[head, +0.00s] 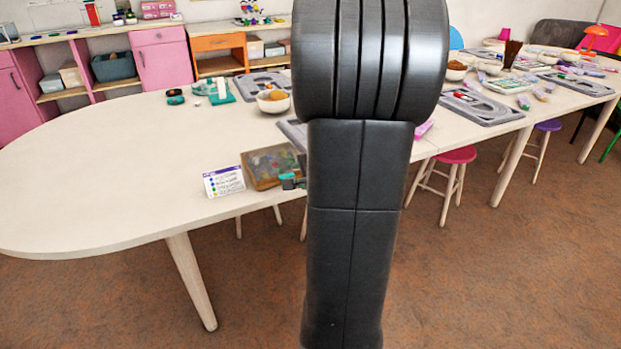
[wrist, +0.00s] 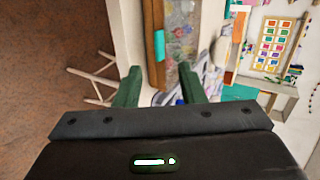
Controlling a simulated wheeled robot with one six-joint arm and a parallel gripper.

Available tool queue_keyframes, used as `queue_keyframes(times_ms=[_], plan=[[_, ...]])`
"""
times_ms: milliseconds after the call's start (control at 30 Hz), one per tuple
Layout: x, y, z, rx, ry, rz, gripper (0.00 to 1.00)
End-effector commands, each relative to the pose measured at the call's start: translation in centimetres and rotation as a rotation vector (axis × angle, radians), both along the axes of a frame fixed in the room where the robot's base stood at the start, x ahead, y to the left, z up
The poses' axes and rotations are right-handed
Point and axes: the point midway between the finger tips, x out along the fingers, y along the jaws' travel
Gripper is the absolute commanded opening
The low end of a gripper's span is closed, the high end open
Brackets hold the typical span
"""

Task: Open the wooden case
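The wooden case (head: 270,167) lies at the table's near edge, just left of my arm in the head view. Its lid looks see-through, with colourful contents beneath, and appears closed. In the wrist view the case (wrist: 183,22) runs up from between my fingers, with a teal piece (wrist: 159,45) on its near edge. My gripper (wrist: 159,70) has its two green fingers apart, one to each side of that edge, with nothing clearly held. Whether the fingers touch the case I cannot tell.
A white card with coloured dots (head: 224,181) stands left of the case. A bowl (head: 273,101), grey trays (head: 264,83) and teal items (head: 214,90) lie farther back. The table's left part (head: 90,160) is clear. Stools (head: 455,157) stand at the right.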

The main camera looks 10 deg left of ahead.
Motion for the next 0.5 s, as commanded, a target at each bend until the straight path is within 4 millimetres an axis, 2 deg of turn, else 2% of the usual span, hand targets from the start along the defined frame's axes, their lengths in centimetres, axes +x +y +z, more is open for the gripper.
queue_keyframes(times_ms=[33,233,500], plan=[[0.6,0.6,-0.8,0.000,0.003,0.003,0.36],[2.7,2.2,-2.3,0.000,0.001,0.002,0.36],[3.9,3.1,-3.1,0.001,0.001,-0.001,0.36]])
